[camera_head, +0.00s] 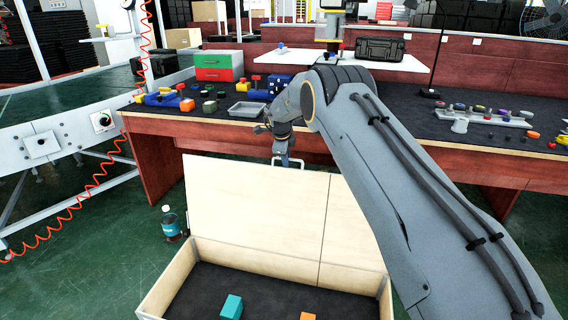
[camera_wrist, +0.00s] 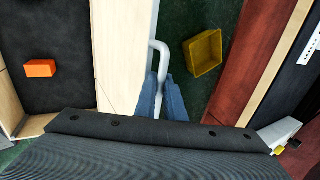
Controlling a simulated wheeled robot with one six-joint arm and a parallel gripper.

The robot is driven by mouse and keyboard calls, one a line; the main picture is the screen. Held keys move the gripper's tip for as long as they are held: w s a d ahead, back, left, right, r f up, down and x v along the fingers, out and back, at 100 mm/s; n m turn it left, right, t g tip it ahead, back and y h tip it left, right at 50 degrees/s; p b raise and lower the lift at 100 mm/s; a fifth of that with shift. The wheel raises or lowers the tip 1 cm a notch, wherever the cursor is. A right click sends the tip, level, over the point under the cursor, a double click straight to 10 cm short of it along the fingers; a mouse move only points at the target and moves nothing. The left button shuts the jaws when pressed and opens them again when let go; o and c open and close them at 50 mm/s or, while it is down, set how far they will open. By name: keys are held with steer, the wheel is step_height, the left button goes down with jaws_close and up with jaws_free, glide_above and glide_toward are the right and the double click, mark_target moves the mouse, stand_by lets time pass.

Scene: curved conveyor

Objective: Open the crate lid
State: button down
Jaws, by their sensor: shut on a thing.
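The wooden crate (camera_head: 165,290) stands on the floor in front of me, with its lid (camera_head: 260,205) raised and leaning back slightly from its far edge. The crate's inside is visible. My gripper (camera_head: 284,156) is at the top edge of the lid, shut on the grey lid handle (camera_head: 300,160). In the wrist view my gripper's blue fingers (camera_wrist: 162,92) are close together around the handle (camera_wrist: 160,48). A teal block (camera_head: 231,307) and an orange block (camera_head: 308,316) lie on the dark crate floor; the orange block also shows in the wrist view (camera_wrist: 40,68).
A red-sided workbench (camera_head: 160,125) with several small parts and a grey tray (camera_head: 247,110) stands just behind the lid. A bottle (camera_head: 171,222) stands on the green floor left of the crate. A yellow bin (camera_wrist: 203,52) is on the floor beyond the lid.

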steer(key=shift+w+d+f, duration=0.15)
steer(key=shift+w+f, duration=0.15)
steer(key=c, duration=1.8)
jaws_free()
steer(key=shift+c, duration=0.2)
steer(key=shift+f, duration=0.1)
steer(key=shift+s, duration=0.15)
steer(key=w+v, duration=0.1)
steer(key=v, duration=0.7)
steer(key=shift+r, duration=0.4)
steer(key=shift+s, duration=0.15)
